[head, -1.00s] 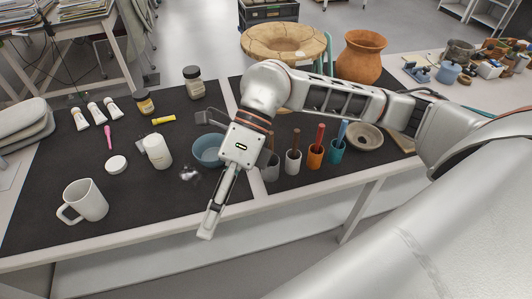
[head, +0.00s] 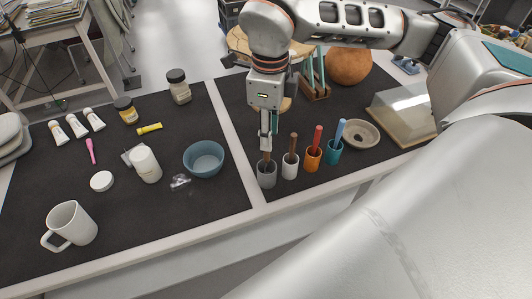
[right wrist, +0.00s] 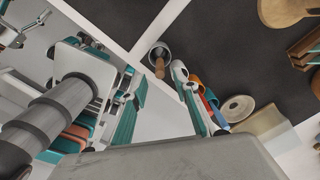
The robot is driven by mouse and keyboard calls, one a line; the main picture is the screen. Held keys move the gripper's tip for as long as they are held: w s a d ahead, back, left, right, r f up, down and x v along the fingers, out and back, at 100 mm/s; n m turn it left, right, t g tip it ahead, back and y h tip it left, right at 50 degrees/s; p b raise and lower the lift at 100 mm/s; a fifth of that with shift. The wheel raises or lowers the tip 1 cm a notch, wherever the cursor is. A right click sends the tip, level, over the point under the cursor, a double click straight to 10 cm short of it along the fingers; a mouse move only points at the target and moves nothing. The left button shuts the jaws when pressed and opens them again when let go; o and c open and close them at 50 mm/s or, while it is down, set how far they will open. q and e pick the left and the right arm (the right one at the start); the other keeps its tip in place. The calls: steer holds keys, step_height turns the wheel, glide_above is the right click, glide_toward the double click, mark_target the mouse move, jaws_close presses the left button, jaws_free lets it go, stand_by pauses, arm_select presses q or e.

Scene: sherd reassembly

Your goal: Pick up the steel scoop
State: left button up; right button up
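I cannot pick out the steel scoop for certain; no scoop bowl shows. A grey cup (head: 267,178) near the table's front edge holds a tool with a brown handle (right wrist: 159,69), its lower end hidden in the cup. My right gripper (head: 266,142) points down directly above this cup. In the right wrist view its two fingers (right wrist: 157,82) stand apart, with the brown handle showing between them and nothing clearly gripped. A small shiny object (head: 180,182) lies left of the cup, too small to identify.
White (head: 290,168), orange (head: 312,160) and teal (head: 333,152) cups holding tools stand close right of the grey cup. A blue bowl (head: 204,160) is left, a shallow dish (head: 361,135) right. A white mug (head: 72,225) stands on the left mat, with bare mat around it.

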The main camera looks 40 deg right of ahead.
mark_target(267, 162)
steer(key=f, duration=0.5)
steer(key=shift+w+a+f, duration=0.1)
steer(key=shift+w+f, duration=0.15)
steer(key=shift+w, duration=0.05)
jaws_close()
